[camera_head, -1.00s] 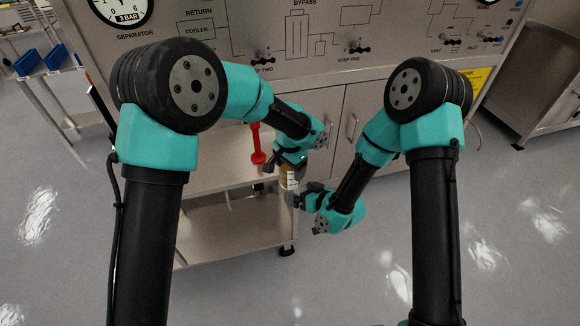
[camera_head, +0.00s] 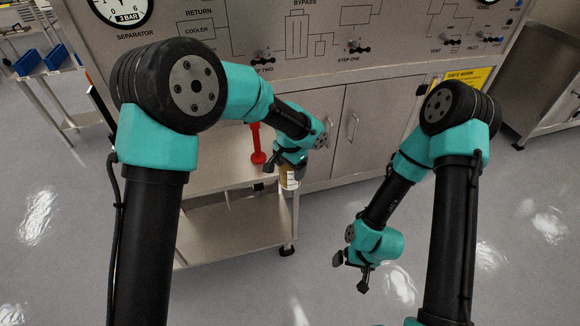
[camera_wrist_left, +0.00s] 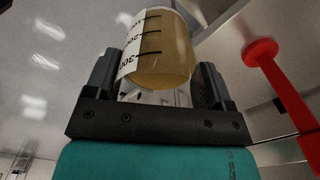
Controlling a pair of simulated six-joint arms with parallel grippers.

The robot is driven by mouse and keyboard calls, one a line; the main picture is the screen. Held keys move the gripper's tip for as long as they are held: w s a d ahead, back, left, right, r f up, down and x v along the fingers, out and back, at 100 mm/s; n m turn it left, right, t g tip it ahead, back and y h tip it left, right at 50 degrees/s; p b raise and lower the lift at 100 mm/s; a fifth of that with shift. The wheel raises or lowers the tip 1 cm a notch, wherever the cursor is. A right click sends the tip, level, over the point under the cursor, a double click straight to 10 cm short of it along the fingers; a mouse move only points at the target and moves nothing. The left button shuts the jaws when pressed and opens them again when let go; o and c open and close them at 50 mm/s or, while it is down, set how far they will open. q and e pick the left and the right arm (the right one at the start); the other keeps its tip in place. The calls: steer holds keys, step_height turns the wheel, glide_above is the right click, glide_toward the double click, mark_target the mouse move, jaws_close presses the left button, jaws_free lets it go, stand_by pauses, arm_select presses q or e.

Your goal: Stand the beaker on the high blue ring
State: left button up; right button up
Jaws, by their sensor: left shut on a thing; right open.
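The beaker (camera_head: 289,178) holds a brown-yellow liquid and has a white graduated scale, seen large in the left wrist view (camera_wrist_left: 158,50). My left gripper (camera_head: 282,170) is shut on it, with a finger on each side in the left wrist view (camera_wrist_left: 155,80). The beaker is over the right end of the metal cart. My right gripper (camera_head: 350,273) is open and empty over the floor, to the right of the cart. I cannot make out the high blue ring in either view.
A red post with a round end (camera_head: 257,143) stands on the steel cart (camera_head: 225,172), left of the beaker; it also shows in the left wrist view (camera_wrist_left: 262,54). Behind is a control panel (camera_head: 320,35) above cabinet doors. Blue bins (camera_head: 28,62) sit far left. The floor at right is clear.

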stand_by(0.3)
arm_select(q)
steer(key=a+r+n, duration=0.2)
steer(key=a+n, duration=0.1)
steer(key=a, duration=0.9)
steer(key=w+a+r+n, duration=0.1)
steer(key=a+n, duration=0.2)
steer(key=a, duration=1)
steer(key=shift+w+a+r+n, duration=0.2)
steer(key=shift+r+n, duration=0.1)
steer(key=shift+r, duration=0.1)
steer(key=s+d+f+m, duration=0.1)
steer(key=d+f+m, duration=0.1)
steer(key=d+m, duration=0.2)
steer(key=s+d+f+m, duration=0.1)
steer(key=d+m, duration=0.3)
steer(key=d, duration=0.7)
steer(key=shift+s+d+f, duration=0.25)
steer(key=shift+s+f, duration=0.1)
steer(key=shift+f, duration=0.15)
